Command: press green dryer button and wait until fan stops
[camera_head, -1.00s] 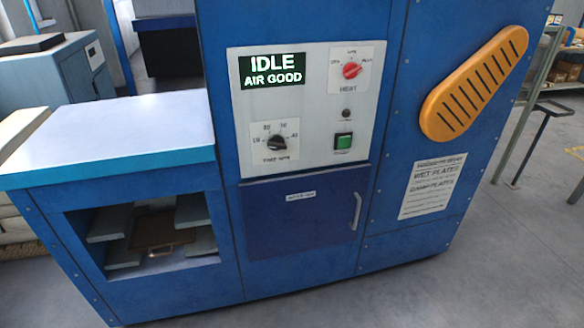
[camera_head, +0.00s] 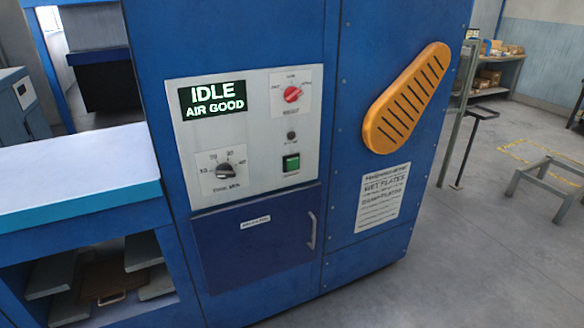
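The blue plate dryer (camera_head: 350,270) stands in front of me. Its grey control panel (camera_head: 260,170) carries the green button (camera_head: 291,162), set in a dark square frame at the lower right. The display (camera_head: 212,100) reads "IDLE AIR GOOD". A black timer dial (camera_head: 231,169) is at the lower left of the panel, and a red heat knob (camera_head: 292,93) is at the top right. A small dark round part (camera_head: 291,135) sits just above the green button. The dryer door (camera_head: 255,238) below the panel is shut. Neither of my grippers is in view.
A light worktop (camera_head: 75,165) with open shelves below adjoins the dryer on the left. An orange slotted cover (camera_head: 406,98) and a printed notice (camera_head: 382,196) are on the right. Open grey floor (camera_head: 480,260) lies to the right, with a low metal frame (camera_head: 548,185) standing on it.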

